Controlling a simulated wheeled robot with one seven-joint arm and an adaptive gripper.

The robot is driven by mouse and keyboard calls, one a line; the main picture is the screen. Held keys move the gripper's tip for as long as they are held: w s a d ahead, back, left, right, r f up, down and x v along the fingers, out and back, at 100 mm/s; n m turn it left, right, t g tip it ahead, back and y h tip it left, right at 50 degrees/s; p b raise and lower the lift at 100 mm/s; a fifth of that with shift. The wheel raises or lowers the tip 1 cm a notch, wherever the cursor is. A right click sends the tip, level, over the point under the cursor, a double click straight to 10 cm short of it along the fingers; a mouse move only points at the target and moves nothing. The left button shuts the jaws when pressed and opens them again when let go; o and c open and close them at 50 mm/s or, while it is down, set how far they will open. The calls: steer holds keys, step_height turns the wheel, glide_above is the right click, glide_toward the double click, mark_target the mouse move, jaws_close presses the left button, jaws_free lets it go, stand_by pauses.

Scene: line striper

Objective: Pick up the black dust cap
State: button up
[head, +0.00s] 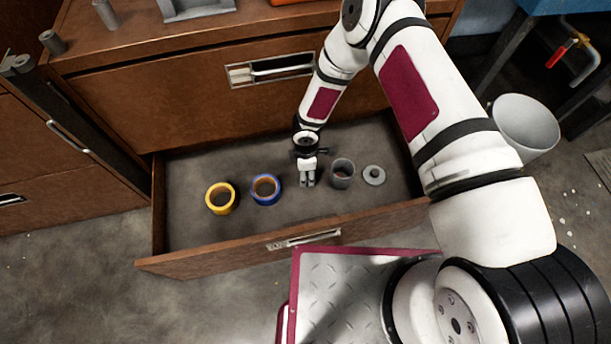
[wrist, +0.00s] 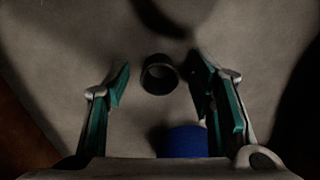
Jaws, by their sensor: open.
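The black dust cap (wrist: 159,76) is a small dark round piece with a hollow centre, on the grey drawer floor in the wrist view. It lies between the two green-padded fingers of my gripper (wrist: 160,84), with space on both sides. My gripper is open and empty. In the head view my gripper (head: 308,182) points down into the open drawer, between a blue tape roll (head: 266,189) and a grey cup (head: 342,174). I cannot make out the cap in the head view; my gripper and arm may hide it.
The open wooden drawer (head: 285,257) also holds a yellow tape roll (head: 220,198) and a grey knobbed lid (head: 374,175). The blue roll shows close below the cap in the wrist view (wrist: 183,142). A grey bin (head: 526,127) stands at the right.

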steer(key=shift+f, duration=0.1)
steer(key=c, duration=0.9)
steer(key=shift+o, duration=0.2)
